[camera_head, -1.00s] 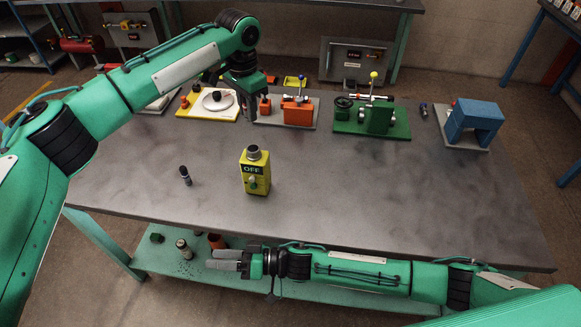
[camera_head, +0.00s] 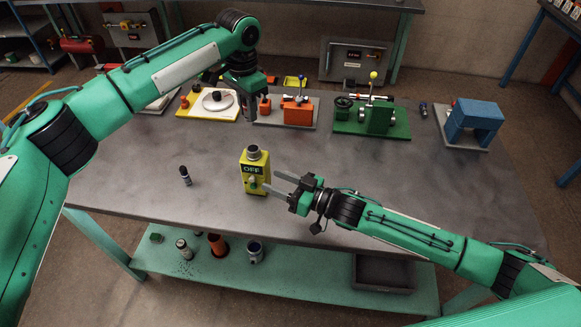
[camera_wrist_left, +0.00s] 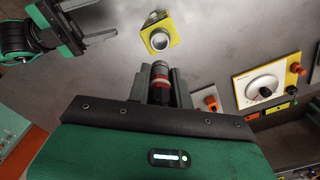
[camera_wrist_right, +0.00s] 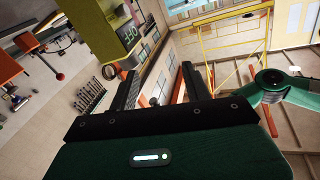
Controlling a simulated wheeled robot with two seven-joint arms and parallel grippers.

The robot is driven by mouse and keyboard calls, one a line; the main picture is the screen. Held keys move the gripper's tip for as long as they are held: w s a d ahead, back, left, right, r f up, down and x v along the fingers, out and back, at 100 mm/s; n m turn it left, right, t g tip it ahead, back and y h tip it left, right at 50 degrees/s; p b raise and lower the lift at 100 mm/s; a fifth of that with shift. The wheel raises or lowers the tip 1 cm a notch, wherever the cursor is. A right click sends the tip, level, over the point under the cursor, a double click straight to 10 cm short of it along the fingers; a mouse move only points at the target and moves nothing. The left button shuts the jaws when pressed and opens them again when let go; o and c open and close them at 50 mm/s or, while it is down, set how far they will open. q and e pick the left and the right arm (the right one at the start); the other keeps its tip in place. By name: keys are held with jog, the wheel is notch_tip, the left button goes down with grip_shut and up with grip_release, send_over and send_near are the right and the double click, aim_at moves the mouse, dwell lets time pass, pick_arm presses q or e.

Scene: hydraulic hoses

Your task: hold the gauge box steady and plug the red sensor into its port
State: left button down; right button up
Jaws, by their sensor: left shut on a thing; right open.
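The yellow gauge box (camera_head: 256,178) stands upright on the table, with a green OFF label and a grey round port (camera_head: 253,153) on top. My left gripper (camera_head: 247,114) is above the table behind the box. In the left wrist view it is shut on the red-banded sensor (camera_wrist_left: 160,82), whose dark end points toward the box (camera_wrist_left: 158,24); they are apart. My right gripper (camera_head: 269,180) is open, its fingers pointing at the right side of the box, with one fingertip overlapping its edge; contact cannot be told. In the right wrist view the box (camera_wrist_right: 126,32) is beyond the left finger.
A small dark cylinder (camera_head: 185,176) stands on the table left of the box. A white plate on a yellow board (camera_head: 189,105), an orange fixture (camera_head: 297,111), a green fixture (camera_head: 375,118) and a blue block (camera_head: 474,120) line the back.

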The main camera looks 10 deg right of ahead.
aim_at(260, 152)
jog(key=w+d+t+h, duration=0.2)
jog(key=w+d, duration=0.1)
jog(key=w, duration=0.1)
jog(key=shift+n, duration=0.4)
jog(key=x, duration=1.1)
jog(key=shift+w+a+r, duration=0.1)
jog(key=shift+w+r, duration=0.1)
jog(key=shift+w, duration=0.1)
jog(key=c, duration=1.1)
